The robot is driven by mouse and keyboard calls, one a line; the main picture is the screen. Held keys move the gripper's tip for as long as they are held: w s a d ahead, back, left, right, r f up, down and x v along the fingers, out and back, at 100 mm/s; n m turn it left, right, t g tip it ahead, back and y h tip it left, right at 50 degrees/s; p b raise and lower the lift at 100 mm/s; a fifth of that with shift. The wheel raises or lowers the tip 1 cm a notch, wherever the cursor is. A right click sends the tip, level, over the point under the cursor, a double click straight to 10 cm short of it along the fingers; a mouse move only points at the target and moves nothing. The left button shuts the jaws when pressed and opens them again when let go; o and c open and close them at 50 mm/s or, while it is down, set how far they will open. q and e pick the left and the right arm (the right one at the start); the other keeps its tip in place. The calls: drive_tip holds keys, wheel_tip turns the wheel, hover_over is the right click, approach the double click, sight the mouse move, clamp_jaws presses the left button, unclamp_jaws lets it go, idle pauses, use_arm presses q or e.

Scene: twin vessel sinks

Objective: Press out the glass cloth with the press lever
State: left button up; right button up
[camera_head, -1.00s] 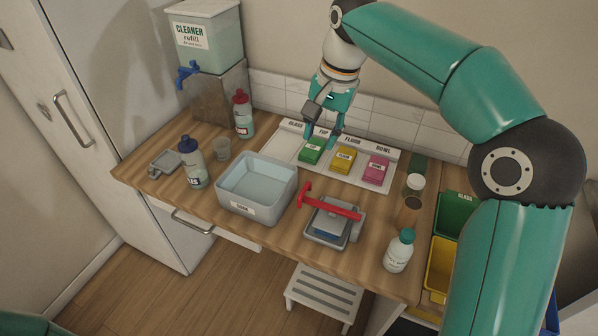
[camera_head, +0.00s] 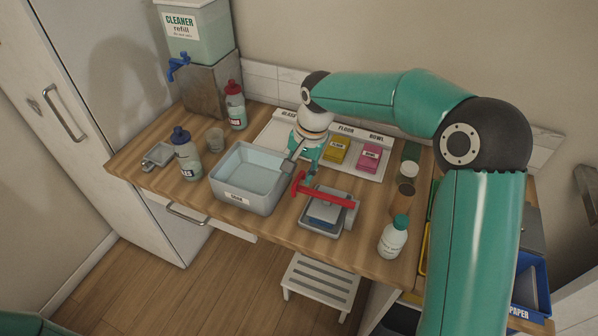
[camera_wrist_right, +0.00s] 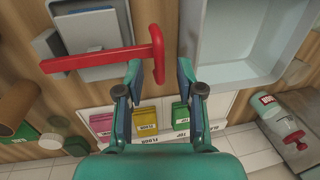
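The grey press (camera_head: 347,222) stands at the counter's front, with a red lever (camera_head: 330,197) across its top. The lever's T-shaped end points left. A blue-grey piece, possibly the glass cloth (camera_head: 322,214), shows under the lever; the press partly hides it. In the right wrist view the press (camera_wrist_right: 115,25) and red lever (camera_wrist_right: 100,60) are at upper left. My right gripper (camera_wrist_right: 160,72) is open, with the red crossbar between its fingers, nearer the left one. I cannot tell whether they touch. My left gripper is out of view.
A grey-blue basin (camera_head: 245,200) stands close left of the press. Behind is a labelled tray (camera_head: 378,150) with yellow (camera_head: 337,149), pink (camera_head: 369,157) and green (camera_wrist_right: 180,116) cloths. A white bottle (camera_head: 393,240) stands right of the press.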

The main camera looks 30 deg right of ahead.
drive_tip(key=shift+f, duration=0.55)
clamp_jaws()
